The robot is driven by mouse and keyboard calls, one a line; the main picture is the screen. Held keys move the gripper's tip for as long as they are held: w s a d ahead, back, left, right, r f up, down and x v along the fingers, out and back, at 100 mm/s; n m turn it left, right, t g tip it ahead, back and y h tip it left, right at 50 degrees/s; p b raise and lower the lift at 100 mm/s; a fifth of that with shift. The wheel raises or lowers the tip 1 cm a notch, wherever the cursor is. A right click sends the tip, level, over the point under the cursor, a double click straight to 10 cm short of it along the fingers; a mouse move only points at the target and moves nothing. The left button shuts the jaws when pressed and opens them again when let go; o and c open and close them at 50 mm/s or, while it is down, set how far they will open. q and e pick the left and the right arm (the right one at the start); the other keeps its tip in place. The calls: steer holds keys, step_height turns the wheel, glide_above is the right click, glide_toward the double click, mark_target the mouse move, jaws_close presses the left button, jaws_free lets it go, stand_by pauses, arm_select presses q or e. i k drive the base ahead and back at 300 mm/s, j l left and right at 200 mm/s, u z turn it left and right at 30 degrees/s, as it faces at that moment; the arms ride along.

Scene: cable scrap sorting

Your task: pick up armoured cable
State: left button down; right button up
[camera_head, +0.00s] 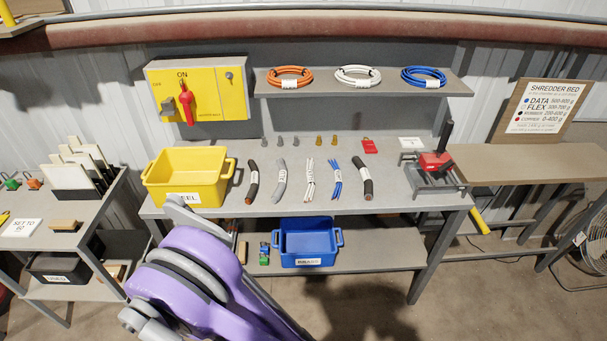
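Several short cable pieces lie in a row on the grey workbench (400,200). From left to right they are a black piece with a copper-coloured end (253,183), a grey piece (281,180), a bundle of white strands (310,180), a bundle of blue and white strands (334,176) and a thicker black piece (362,178). Their small labels are too small to read, so I cannot tell for sure which is the armoured cable. My purple arm rises from the bottom left, in front of the bench. I make out no gripper fingers in this view.
A yellow bin (187,183) stands at the bench's left, a red-and-black tool (436,160) at its right. A blue bin (308,243) sits on the lower shelf. Cable coils (358,76) lie on the upper shelf. A fan (596,240) stands far right.

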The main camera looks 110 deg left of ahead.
mark_target(369, 185)
steer(key=u, duration=0.95)
steer(key=l+u, duration=0.1)
steer(key=u, duration=0.8)
steer(key=k+u, duration=0.1)
steer(key=u, duration=1.3)
steer(key=i+u, duration=0.25)
steer(key=i, duration=0.45)
steer(key=i+l+u, duration=0.2)
steer(key=i, duration=0.5)
